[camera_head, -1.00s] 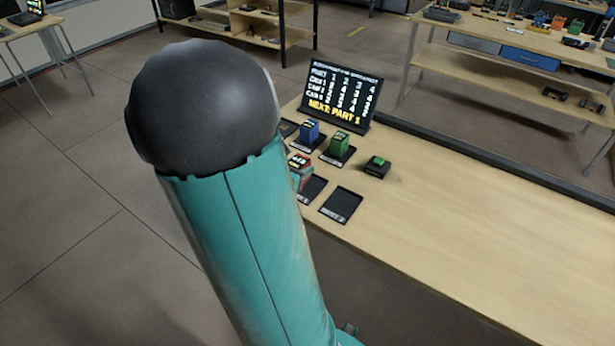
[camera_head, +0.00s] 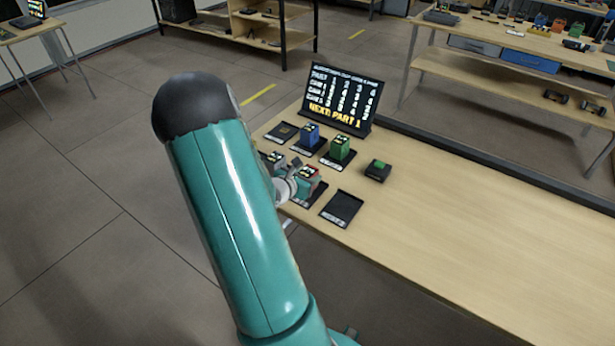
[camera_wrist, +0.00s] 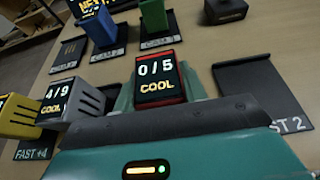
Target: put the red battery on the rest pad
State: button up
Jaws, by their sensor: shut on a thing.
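The red battery (camera_wrist: 160,80) stands between my gripper's teal jaws in the wrist view, its display reading "0/5 COOL". In the head view the red battery (camera_head: 309,172) is over the middle front pad (camera_head: 313,194), beside the empty right front pad (camera_head: 342,208). My gripper (camera_head: 297,184) is shut on it. I cannot tell whether the battery touches the pad. The right front pad (camera_wrist: 262,92) is bare in the wrist view; its partly hidden label ends in "ST 2". The middle pad's label is hidden by my gripper.
A grey slotted block (camera_wrist: 82,100) reading "4/9 COOL" and a yellow block (camera_wrist: 18,115) are close at left. Behind stand the blue battery (camera_head: 310,135), green battery (camera_head: 340,148) and a scoreboard (camera_head: 340,98). A black box (camera_head: 378,170) sits at right; beyond it the table is clear.

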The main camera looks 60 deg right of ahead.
jog(key=shift+f, duration=0.3)
jog(key=o, duration=1.2)
jog(key=shift+r, duration=0.1)
jog(key=shift+r, duration=0.15)
jog(key=v, duration=1.2)
jog(key=a+r+m+t+y, duration=0.2)
jog(key=a+r+m+y, duration=0.2)
jog(key=a, duration=0.9)
jog(key=w+a+r+m+t+y, duration=0.1)
jog(key=a+r+m+t+y, duration=0.2)
jog(key=a+r+m, duration=0.3)
jog(key=a+r+m+t+y, duration=0.2)
jog(key=a+r+m+y, duration=0.4)
jog(key=a, duration=1.4)
jog(key=shift+w+a+r+t, duration=0.1)
jog(key=shift+w+r+t, duration=0.1)
jog(key=shift+r, duration=0.75)
jog(key=shift+w+a+r+t, duration=0.1)
jog(key=shift+w+r, duration=0.05)
jog(key=shift+r, duration=0.8)
